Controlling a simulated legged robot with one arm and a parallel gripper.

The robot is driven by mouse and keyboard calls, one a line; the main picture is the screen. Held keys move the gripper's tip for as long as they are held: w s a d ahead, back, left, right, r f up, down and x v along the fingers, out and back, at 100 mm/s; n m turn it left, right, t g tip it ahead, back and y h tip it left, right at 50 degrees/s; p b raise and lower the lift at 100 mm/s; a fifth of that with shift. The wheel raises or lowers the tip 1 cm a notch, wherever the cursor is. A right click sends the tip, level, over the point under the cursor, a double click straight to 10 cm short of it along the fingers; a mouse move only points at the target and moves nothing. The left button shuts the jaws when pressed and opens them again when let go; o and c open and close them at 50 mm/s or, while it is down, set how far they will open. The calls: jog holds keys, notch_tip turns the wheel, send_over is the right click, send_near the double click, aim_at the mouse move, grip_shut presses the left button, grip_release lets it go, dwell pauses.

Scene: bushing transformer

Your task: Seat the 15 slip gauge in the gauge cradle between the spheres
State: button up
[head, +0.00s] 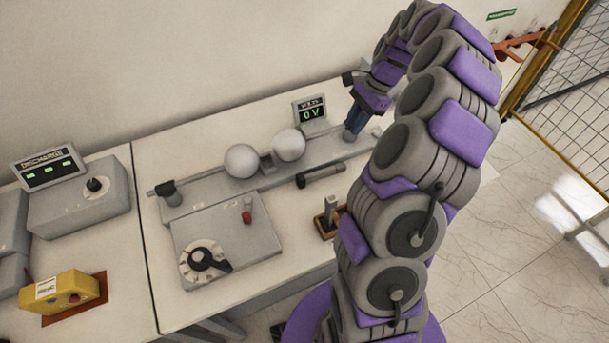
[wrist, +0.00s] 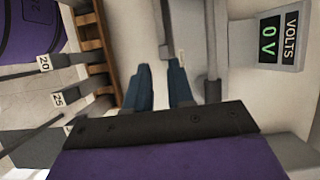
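My gripper (head: 350,136) is above the right end of the sphere bench, right of the spheres. In the wrist view its blue fingers (wrist: 158,72) stand apart with nothing visible between them. The left sphere (head: 242,160) and right sphere (head: 289,145) are white. The small grey gauge cradle (head: 267,163) lies between them and looks empty. A wooden rack (head: 326,231) stands in front, partly hidden by my arm; it also shows in the wrist view (wrist: 95,45). Grey gauges there read 20 (wrist: 44,64) and 25 (wrist: 57,98). I cannot make out the 15 gauge.
A volts display (head: 311,113) reading 0 V stands behind the spheres. A control panel (head: 222,240) with a dial is at front. A discharge box (head: 80,200) and yellow box (head: 66,291) are left.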

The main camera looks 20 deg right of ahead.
jog(key=b, duration=0.2)
send_over(327, 169)
jog(key=d, duration=0.3)
notch_tip(327, 169, down, 12)
jog(key=shift+r, duration=0.15)
jog(key=shift+a+b+x, duration=0.2)
jog(key=shift+b+x, duration=0.8)
jog(key=shift+x, duration=1.65)
jog(key=shift+r, duration=0.15)
jog(key=shift+c, duration=0.3)
grip_shut()
